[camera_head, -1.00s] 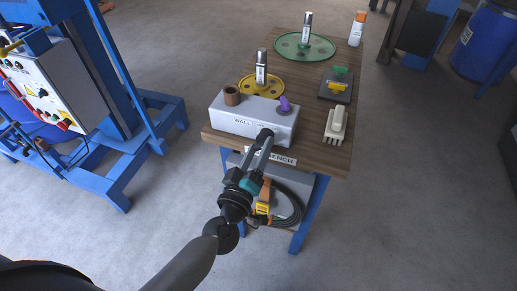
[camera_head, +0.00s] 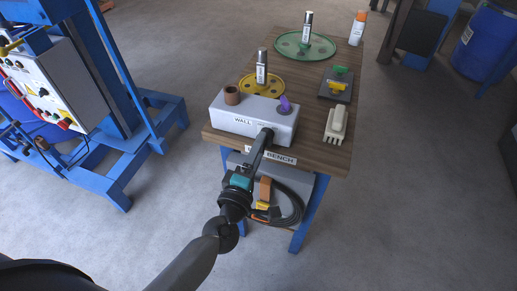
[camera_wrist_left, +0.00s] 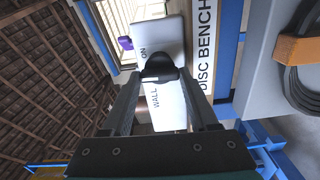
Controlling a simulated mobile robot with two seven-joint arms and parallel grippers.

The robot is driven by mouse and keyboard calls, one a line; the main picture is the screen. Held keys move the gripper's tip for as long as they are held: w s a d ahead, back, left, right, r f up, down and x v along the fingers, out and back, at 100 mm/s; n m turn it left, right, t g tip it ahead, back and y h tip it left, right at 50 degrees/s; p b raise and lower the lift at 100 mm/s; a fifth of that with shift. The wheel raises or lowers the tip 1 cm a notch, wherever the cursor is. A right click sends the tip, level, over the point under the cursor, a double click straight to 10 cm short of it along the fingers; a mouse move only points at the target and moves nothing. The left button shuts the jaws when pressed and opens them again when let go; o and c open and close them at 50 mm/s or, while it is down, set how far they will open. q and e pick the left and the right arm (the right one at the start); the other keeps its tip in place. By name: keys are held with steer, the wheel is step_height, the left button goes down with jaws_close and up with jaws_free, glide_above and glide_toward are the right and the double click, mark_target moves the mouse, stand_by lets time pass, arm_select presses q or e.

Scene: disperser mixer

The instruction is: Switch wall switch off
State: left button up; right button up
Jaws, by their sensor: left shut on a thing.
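The wall switch is a light grey box (camera_head: 232,122) labelled "WALL", standing on the near end of the wooden bench. Its black knob (camera_wrist_left: 160,66) sticks out of the front face. My left gripper (camera_head: 266,138) is shut on the knob, and its fingers cover much of it in the head view. In the left wrist view the two fingers (camera_wrist_left: 160,85) reach up to either side of the knob. An "ON" label shows beside the knob there; which mark the knob points to I cannot tell. My right gripper is not in view.
On the box stand a brown cup-like piece (camera_head: 232,95) and a purple knob (camera_head: 284,102). A yellow disc (camera_head: 262,87), green disc (camera_head: 318,47) and white brush-like piece (camera_head: 336,125) are on the bench. Cable (camera_head: 292,205) hangs below. Blue machine frame (camera_head: 150,130) at left.

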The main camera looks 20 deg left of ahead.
arm_select(q)
steer(key=shift+f+n+b, duration=0.1)
steer(key=shift+n+b, duration=0.8)
steer(key=shift+n, duration=4)
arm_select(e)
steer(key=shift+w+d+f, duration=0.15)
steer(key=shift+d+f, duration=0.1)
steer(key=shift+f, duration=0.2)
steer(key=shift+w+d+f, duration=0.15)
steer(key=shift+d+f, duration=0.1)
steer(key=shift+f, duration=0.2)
arm_select(q)
steer(key=o, duration=1.2)
steer(key=shift+o, duration=0.9)
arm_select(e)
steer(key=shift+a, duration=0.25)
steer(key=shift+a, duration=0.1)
